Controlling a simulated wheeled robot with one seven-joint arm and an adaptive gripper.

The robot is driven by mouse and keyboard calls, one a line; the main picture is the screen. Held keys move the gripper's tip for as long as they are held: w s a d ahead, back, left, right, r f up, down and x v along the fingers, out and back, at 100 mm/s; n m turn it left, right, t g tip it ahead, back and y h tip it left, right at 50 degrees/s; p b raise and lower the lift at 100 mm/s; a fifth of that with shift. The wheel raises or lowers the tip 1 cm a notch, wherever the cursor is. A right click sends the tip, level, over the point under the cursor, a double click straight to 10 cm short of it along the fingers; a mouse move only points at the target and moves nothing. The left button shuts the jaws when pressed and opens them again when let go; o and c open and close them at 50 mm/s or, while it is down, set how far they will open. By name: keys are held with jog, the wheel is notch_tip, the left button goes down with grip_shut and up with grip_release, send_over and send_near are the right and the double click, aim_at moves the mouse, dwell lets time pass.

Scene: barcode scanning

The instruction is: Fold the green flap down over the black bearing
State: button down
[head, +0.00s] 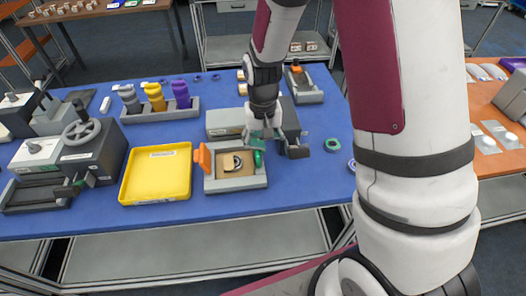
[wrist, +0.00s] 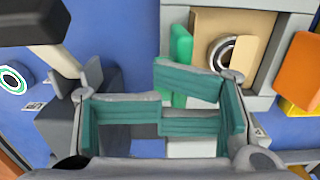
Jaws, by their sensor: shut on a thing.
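The green flap (wrist: 181,55) stands up along one side of the grey fixture (wrist: 262,103); in the head view it is on the fixture's right side (head: 258,159). The black bearing (wrist: 222,53) lies in the fixture's brown insert, with a light ring and a tan piece partly over it. It also shows in the head view (head: 238,163). My gripper (wrist: 160,112), with teal pads, is shut beside the fixture at the green flap. A pad overlaps part of the flap, and the exact contact is hidden. In the head view my gripper (head: 267,138) is just behind the flap.
An orange flap (head: 203,157) stands on the fixture's other side. A yellow tray (head: 157,175) lies to the left. Grey blocks (head: 224,122) stand behind, and a green ring (head: 332,145) lies to the right. Blue table in front is clear.

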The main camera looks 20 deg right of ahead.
jog(key=shift+w+a, duration=0.25)
jog(key=shift+a, duration=1)
jog(key=shift+w+a, duration=0.25)
jog(key=shift+a, duration=1)
jog(key=shift+a+f+b, duration=0.1)
jog(key=shift+f+b, duration=0.35)
jog(key=shift+f, duration=0.7)
jog(key=shift+s+d+r+p, duration=0.15)
jog(key=shift+d+r, duration=0.05)
jog(key=shift+d, duration=0.3)
jog(key=shift+s+d+r+p, duration=0.1)
jog(key=shift+d+r+p, duration=0.1)
jog(key=shift+d, duration=0.35)
jog(key=shift+s+d+r+p, duration=0.15)
jog(key=shift+d, duration=0.35)
jog(key=shift+s+d+r+p, duration=0.1)
jog(key=shift+d+r+p, duration=0.2)
jog(key=shift+d, duration=0.4)
jog(key=shift+s+d+r+p, duration=0.15)
jog(key=shift+d+r, duration=0.2)
jog(key=shift+d, duration=0.35)
jog(key=shift+s+d+r+p, duration=0.1)
jog(key=shift+d+r+p, duration=0.2)
jog(key=shift+d, duration=0.4)
notch_tip(320, 180, up, 8)
jog(key=p, duration=0.2)
jog(key=shift+p, duration=0.3)
jog(key=shift+r, duration=0.15)
